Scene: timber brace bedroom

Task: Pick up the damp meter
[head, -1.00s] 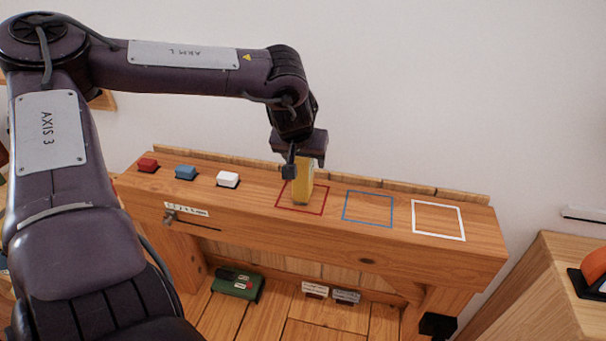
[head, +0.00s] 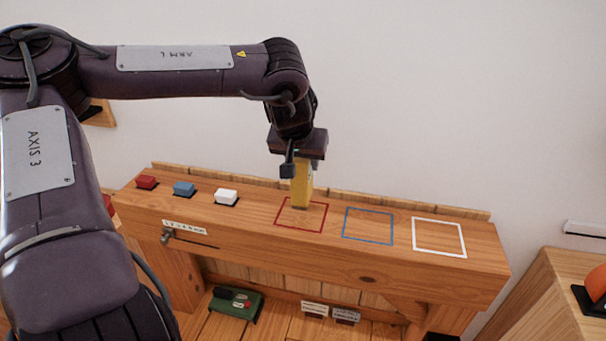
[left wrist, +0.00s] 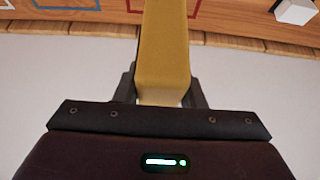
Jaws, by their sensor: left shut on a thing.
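The damp meter appears to be the yellow upright block (head: 302,190), held over the back part of the red outlined square (head: 302,221) on the wooden bench. It looks slightly raised off the bench top. My left gripper (head: 302,172) points down from above and is shut on its upper part. In the left wrist view the yellow block (left wrist: 163,45) stands out from between the dark fingers of my left gripper (left wrist: 163,92). The face and any display of the block are not visible. My right gripper is not in view.
Red (head: 147,181), blue (head: 184,188) and white (head: 226,196) blocks sit along the bench's left. Blue (head: 368,226) and white (head: 438,237) outlined squares at the right are empty. A green case (head: 236,304) lies below. A wall stands behind.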

